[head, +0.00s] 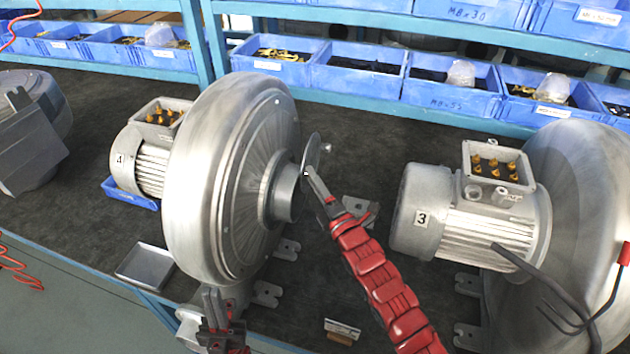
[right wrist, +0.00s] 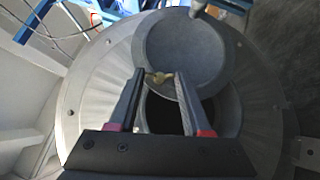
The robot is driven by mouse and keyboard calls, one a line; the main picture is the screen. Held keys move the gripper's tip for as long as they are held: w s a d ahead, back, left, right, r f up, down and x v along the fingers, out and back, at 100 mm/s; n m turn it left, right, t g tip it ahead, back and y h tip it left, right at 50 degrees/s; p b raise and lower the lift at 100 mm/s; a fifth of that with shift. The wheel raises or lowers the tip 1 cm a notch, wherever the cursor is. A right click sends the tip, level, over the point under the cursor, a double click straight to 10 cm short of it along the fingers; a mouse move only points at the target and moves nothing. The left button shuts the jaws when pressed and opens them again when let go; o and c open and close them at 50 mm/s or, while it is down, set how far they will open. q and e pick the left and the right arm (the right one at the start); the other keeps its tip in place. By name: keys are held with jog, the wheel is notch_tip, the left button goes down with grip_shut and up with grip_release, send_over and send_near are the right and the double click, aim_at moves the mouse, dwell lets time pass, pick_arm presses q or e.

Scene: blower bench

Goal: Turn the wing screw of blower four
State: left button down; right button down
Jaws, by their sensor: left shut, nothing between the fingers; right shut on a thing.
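Blower four (head: 235,170) is a big silver housing on the bench, with its motor (head: 150,165) labelled 4 behind it. A round cover disc (head: 313,152) stands at its inlet pipe (head: 285,195). In the right wrist view the disc (right wrist: 185,45) sits off to one side, and part of the dark inlet opening (right wrist: 165,115) shows. My right gripper (head: 311,174) is shut on the small brass wing screw (right wrist: 158,77) at the disc's lower edge. The head view does not show the screw clearly. My left gripper (head: 213,302) is shut and empty, low in front of the housing.
Blower three (head: 480,215) stands to the right, with a loose black cable (head: 540,270) in front. A small metal tray (head: 146,266) lies at the front left edge. Blue bins (head: 450,90) line the back. Slotted feet (head: 288,249) stick out beside blower four.

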jog(key=shift+w+d+r+m+g+h+b, duration=0.15)
jog(key=shift+r+m+g+h+b, duration=0.2)
jog(key=shift+m+g+b, duration=1.45)
jog(key=shift+w+a+r+m+g+h+b, duration=0.1)
jog(key=shift+r+m+g+h+b, duration=0.15)
jog(key=shift+m+g+b, duration=1.45)
jog(key=shift+w+d+r+m+g+h+b, duration=0.15)
jog(key=shift+r+m+g+h+b, duration=0.2)
jog(key=shift+m+g+b, duration=1.4)
jog(key=shift+f+n+g+p, duration=0.1)
jog(key=shift+n+g+p, duration=0.25)
jog(key=shift+g+p, duration=0.35)
jog(key=shift+c, duration=1.7)
grip_release()
